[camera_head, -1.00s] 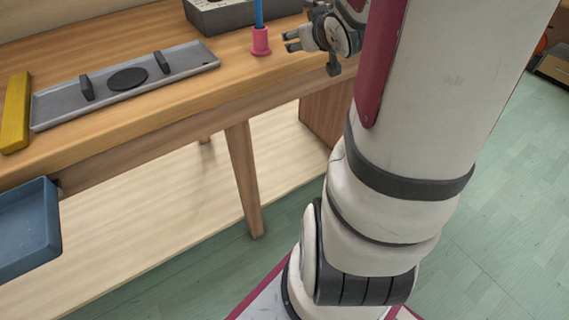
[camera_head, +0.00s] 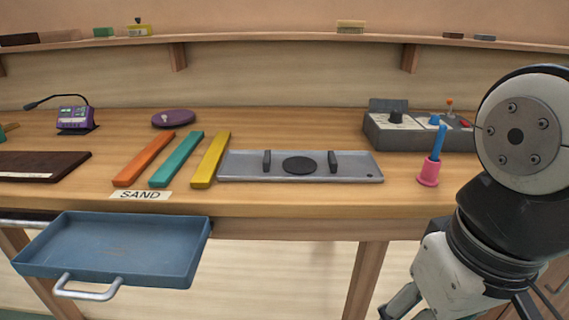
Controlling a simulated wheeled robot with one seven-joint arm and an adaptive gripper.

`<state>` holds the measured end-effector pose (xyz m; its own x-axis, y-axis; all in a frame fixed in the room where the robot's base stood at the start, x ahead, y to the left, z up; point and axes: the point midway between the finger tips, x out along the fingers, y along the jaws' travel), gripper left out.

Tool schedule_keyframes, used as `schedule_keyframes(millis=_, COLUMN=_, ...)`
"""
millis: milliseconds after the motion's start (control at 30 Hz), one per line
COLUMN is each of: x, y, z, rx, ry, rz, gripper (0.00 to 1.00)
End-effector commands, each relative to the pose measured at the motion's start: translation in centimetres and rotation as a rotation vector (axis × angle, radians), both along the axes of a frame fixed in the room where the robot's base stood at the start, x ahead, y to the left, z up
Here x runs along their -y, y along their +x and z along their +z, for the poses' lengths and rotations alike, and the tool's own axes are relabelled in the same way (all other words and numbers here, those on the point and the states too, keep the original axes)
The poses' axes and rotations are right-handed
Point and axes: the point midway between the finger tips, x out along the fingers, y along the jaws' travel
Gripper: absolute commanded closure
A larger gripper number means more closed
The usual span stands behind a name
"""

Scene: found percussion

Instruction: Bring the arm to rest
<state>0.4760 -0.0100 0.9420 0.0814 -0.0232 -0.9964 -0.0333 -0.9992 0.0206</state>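My arm shows at the right edge of the head view, folded in front of the workbench (camera_head: 290,203). What looks like my gripper (camera_head: 402,303) hangs at the bottom edge, low and in front of the bench. It is mostly cut off by the frame, so I cannot tell whether it is open or shut. I see nothing held in the part that shows. A pink holder (camera_head: 428,175) with a blue stick (camera_head: 438,144) stands upright on the bench, just left of my arm and apart from it in the picture.
A grey tray (camera_head: 357,171) with a dark disc lies mid-bench, beside yellow (camera_head: 211,160), teal (camera_head: 177,160) and orange (camera_head: 145,160) bars. A grey control box (camera_head: 402,137) stands behind the holder. A blue drawer (camera_head: 115,251) is pulled out at lower left. A shelf (camera_head: 290,36) runs along the wall.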

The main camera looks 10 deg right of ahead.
Motion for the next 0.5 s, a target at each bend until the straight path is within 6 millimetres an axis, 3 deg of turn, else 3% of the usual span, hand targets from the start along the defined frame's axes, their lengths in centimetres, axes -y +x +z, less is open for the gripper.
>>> schedule_keyframes(millis=500, x=-0.31, y=-0.68, z=0.05, rx=-0.018, ry=0.008, rz=0.01, gripper=0.39)
